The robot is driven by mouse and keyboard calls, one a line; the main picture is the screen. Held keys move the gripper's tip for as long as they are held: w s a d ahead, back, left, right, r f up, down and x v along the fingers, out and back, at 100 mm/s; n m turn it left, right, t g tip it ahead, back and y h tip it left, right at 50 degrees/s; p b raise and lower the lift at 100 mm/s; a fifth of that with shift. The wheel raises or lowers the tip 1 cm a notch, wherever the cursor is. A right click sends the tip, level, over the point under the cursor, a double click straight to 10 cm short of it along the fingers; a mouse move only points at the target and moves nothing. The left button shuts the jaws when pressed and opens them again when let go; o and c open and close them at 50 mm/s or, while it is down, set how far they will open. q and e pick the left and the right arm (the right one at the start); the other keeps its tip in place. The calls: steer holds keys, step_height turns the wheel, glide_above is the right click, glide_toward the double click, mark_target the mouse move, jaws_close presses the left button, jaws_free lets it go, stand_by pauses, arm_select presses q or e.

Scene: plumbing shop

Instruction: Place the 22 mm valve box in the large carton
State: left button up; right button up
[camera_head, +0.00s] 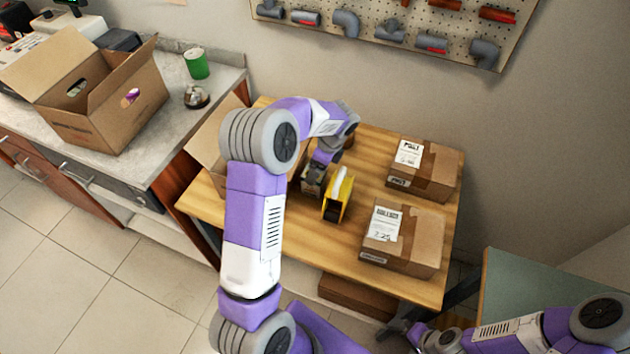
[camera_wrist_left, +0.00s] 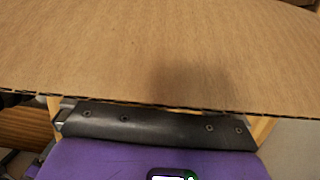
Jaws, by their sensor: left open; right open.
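A large open carton (camera_head: 105,110) stands on the counter at the left, flaps raised. A second open carton (camera_head: 208,150) is on the wooden table, mostly hidden behind my left arm. A small box (camera_head: 312,182) sits on the table beside a yellow tape dispenser; I cannot read whether it is the 22 mm valve box. My left gripper (camera_head: 322,166) is open, low over the table at the small box, its fingers mostly hidden. In the left wrist view a brown cardboard surface (camera_wrist_left: 160,50) fills the upper part, very close. My right gripper (camera_head: 415,337) is open, low at the front, away from the boxes.
Two closed, labelled boxes stand on the table's right side, one behind (camera_head: 440,175) and one in front (camera_head: 415,255). The yellow tape dispenser (camera_head: 338,197) is close to my left gripper. A green can (camera_head: 196,64) and a bell (camera_head: 195,97) stand on the counter.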

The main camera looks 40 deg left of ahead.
arm_select(q)
steer(key=x, duration=0.3)
steer(key=shift+f+b, duration=0.3)
steer(key=shift+f, duration=0.1)
steer(key=shift+r, duration=0.1)
jaws_close()
steer(key=shift+r, duration=0.15)
